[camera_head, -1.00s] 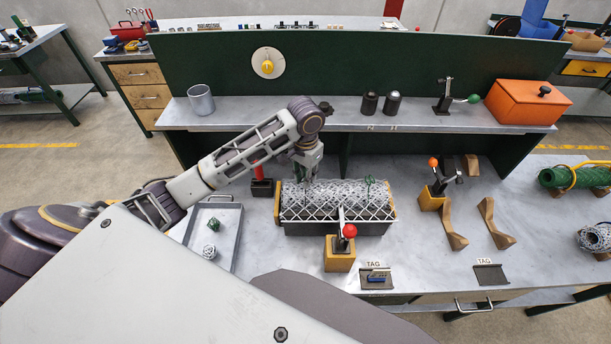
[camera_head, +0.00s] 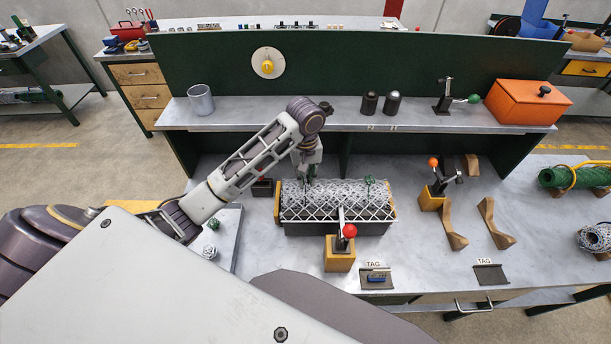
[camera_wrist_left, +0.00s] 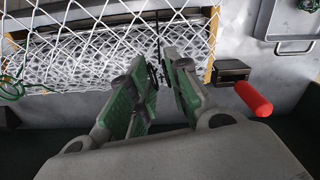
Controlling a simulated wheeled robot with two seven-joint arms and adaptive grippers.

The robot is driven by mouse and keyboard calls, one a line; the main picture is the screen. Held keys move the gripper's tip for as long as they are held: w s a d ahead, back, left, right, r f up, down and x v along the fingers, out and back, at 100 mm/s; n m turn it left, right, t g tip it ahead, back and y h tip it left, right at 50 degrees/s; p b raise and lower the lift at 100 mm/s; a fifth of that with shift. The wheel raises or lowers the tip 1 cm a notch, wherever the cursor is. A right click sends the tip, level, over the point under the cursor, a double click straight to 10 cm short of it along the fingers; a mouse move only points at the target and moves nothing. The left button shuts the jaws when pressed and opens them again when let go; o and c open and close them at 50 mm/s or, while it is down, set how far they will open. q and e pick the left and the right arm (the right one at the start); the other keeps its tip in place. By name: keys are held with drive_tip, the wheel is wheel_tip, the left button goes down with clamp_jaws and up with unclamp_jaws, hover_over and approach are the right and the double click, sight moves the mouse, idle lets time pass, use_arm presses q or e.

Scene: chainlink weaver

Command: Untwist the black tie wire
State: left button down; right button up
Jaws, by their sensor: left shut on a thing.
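A roll of silvery chain-link mesh (camera_head: 345,198) lies in a cradle on the bench. My left gripper (camera_head: 308,180) points down at the left part of the mesh. In the left wrist view its green-padded fingers (camera_wrist_left: 166,65) are close together at the mesh edge, shut on the black tie wire (camera_wrist_left: 158,48). The wire's thin dark strands show just beyond the fingertips, and the rest of it is hidden between them. A green tie wire (camera_head: 370,182) sits on the right part of the mesh; it also shows in the left wrist view (camera_wrist_left: 11,88). My right gripper is not in view.
A red-knobbed clamp (camera_head: 340,250) stands in front of the cradle, and an orange-knobbed clamp (camera_head: 433,190) to its right. A red handle (camera_wrist_left: 253,98) is near my left gripper. A grey tray (camera_head: 226,240) lies left.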

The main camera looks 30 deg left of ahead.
sight(305, 182)
use_arm(q)
drive_tip(key=shift+r+n, duration=0.1)
drive_tip(key=shift+n, duration=1.5)
drive_tip(key=shift+w, duration=0.1)
drive_tip(key=c, duration=1.3)
unclamp_jaws()
drive_tip(key=shift+c, duration=0.2)
drive_tip(key=shift+r, duration=0.1)
wheel_tip(305, 182, up, 12)
drive_tip(key=shift+f, duration=0.2)
